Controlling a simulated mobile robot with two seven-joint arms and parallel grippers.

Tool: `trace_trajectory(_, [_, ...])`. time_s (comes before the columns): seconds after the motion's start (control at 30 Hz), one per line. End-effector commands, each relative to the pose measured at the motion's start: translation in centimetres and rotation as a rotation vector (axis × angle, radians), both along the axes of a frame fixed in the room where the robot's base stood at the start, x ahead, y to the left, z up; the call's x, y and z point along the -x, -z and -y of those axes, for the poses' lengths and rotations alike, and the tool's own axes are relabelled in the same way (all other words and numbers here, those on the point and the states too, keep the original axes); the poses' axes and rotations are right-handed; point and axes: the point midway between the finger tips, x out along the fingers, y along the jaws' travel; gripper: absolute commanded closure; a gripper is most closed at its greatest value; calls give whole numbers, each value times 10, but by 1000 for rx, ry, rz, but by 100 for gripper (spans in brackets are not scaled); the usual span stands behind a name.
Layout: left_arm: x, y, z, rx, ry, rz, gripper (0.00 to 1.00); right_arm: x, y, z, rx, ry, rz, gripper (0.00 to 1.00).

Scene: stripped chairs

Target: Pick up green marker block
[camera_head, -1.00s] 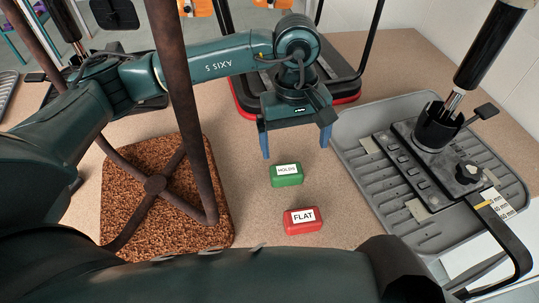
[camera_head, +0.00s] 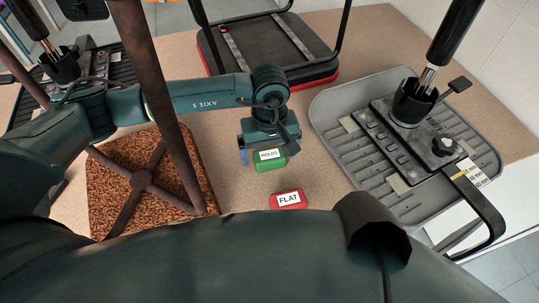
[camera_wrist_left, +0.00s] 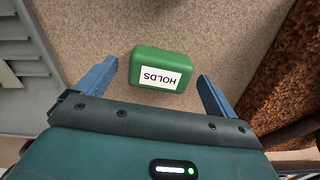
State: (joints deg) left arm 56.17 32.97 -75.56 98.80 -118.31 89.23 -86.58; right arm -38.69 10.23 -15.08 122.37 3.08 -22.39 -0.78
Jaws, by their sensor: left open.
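In the left wrist view, the green block (camera_wrist_left: 161,68) lies between the two blue fingers of my left gripper (camera_wrist_left: 158,78). The fingers are open, with a gap on each side of the block. My right gripper is not in view.
A red block (camera_head: 289,199) labelled FLAT lies just in front of the green one. A grey tray (camera_head: 328,104) with a chair mechanism stands to the right. A black-and-red seat part (camera_head: 270,45) is behind.

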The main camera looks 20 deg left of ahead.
Motion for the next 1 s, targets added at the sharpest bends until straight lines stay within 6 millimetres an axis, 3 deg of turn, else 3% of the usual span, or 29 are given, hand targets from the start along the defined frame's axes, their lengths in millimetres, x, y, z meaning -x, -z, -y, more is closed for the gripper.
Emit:
trace_trajectory(0.13, [0, 12, 0, 0, -1, 0, 6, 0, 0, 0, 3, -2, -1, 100])
trace_trajectory(0.37, [0, 13, 0, 0, 0, 1, 7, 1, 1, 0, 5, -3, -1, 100])
trace_trajectory(0.9, [0, 13, 0, 0, 0, 1, 51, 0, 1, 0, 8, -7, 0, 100])
trace_trajectory(1.0, [0, 13, 0, 0, 0, 1, 56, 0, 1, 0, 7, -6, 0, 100])
